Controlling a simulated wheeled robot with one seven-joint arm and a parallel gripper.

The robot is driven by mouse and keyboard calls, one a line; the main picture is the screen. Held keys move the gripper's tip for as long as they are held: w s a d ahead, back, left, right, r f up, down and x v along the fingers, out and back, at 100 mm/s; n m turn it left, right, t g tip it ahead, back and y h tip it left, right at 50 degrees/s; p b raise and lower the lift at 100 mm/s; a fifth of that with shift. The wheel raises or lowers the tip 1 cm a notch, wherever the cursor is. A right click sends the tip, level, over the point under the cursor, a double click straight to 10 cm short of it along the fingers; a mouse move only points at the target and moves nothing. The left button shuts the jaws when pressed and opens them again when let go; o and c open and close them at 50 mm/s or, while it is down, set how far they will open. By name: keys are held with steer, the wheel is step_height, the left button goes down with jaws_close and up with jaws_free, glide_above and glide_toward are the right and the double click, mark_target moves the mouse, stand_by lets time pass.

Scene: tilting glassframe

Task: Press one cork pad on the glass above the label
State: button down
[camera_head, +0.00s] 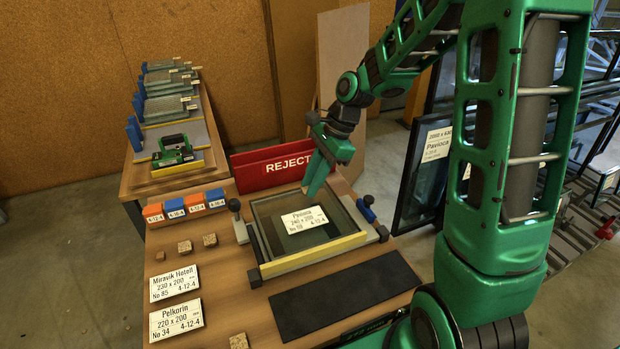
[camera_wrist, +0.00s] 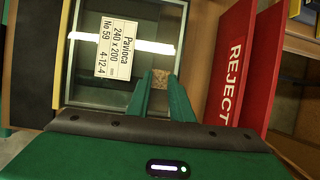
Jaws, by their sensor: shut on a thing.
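My gripper (camera_head: 307,190) is over the back part of the glass unit, beyond the upper edge of its label. In the wrist view its green fingers (camera_wrist: 162,80) are shut on a small brown cork pad (camera_wrist: 159,79). The glass pane (camera_head: 268,211) lies in a frame on the bench, with a yellow bar at the front. I cannot tell whether the pad touches the glass.
Several loose cork pads (camera_head: 185,247) lie on the left of the bench, near two white labels (camera_head: 175,283). A red REJECT bin (camera_head: 272,168) stands close behind the frame. Clamps flank the frame. A dark mat (camera_head: 345,297) lies in front.

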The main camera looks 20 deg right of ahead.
steer(key=shift+f, duration=0.25)
stand_by(0.7)
steer(key=c, duration=1.5)
jaws_free()
steer(key=v, duration=1)
steer(key=shift+d+r, duration=0.15)
steer(key=shift+r, duration=0.2)
